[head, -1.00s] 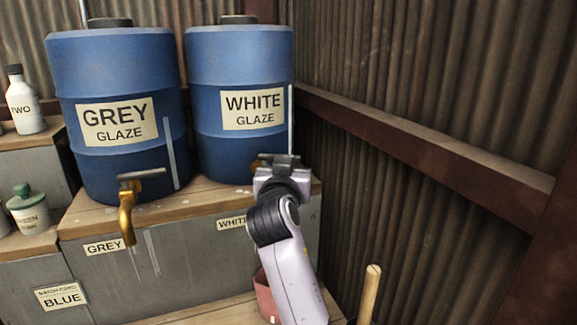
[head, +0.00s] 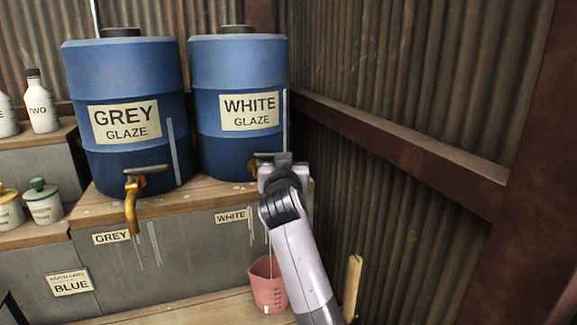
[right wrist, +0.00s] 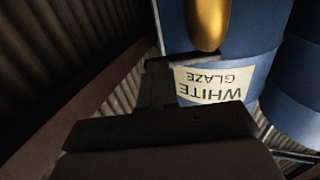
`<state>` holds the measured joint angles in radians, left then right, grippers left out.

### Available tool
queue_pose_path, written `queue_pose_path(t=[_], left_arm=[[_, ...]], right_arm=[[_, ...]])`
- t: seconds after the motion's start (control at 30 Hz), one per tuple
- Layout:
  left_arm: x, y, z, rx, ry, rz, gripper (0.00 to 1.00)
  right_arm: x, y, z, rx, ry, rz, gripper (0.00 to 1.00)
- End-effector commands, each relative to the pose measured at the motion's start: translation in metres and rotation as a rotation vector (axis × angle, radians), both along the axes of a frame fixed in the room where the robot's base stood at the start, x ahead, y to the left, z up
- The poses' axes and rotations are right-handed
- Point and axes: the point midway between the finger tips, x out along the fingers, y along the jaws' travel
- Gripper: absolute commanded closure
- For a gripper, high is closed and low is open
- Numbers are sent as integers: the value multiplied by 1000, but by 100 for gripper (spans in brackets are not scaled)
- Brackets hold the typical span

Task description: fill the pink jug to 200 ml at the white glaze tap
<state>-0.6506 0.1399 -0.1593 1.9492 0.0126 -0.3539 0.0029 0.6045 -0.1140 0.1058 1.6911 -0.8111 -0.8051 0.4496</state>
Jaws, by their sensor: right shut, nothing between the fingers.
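The white glaze drum (head: 245,75) stands on the wooden shelf. Its tap (head: 254,168) is mostly hidden behind my right gripper (head: 281,158). The right wrist view shows the brass tap (right wrist: 207,22) and its grey lever (right wrist: 192,61) close to my shut, empty fingers (right wrist: 158,82); I cannot tell whether they touch the lever. The pink jug (head: 266,288) stands upright on the lower board below the tap, partly behind my right arm. A thin pale line runs above the jug; I cannot tell a stream from a drip mark. The jug's level is unreadable. My left gripper is out of view.
The grey glaze drum (head: 125,75) with its brass tap (head: 133,200) stands to the left. Bottles (head: 40,105) and a green-lidded jar (head: 43,203) are farther left. A wooden handle (head: 352,285) rises right of my arm. A corrugated wall (head: 420,90) closes the right side.

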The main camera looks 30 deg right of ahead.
Motion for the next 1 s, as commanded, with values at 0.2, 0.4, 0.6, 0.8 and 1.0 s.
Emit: queue_pose_path(t=[0.2, 0.4, 0.6, 0.8, 1.0], left_arm=[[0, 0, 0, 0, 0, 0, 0], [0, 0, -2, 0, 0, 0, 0], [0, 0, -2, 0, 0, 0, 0], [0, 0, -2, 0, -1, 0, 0], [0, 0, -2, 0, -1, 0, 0]], right_arm=[[7, -6, 0, 1, -1, -2, 100], [12, -13, -1, 1, 0, -2, 100], [15, -17, 0, 1, -1, -2, 100], [17, -19, 0, 0, 0, -2, 100], [17, -20, 1, -1, -1, -3, 100]])
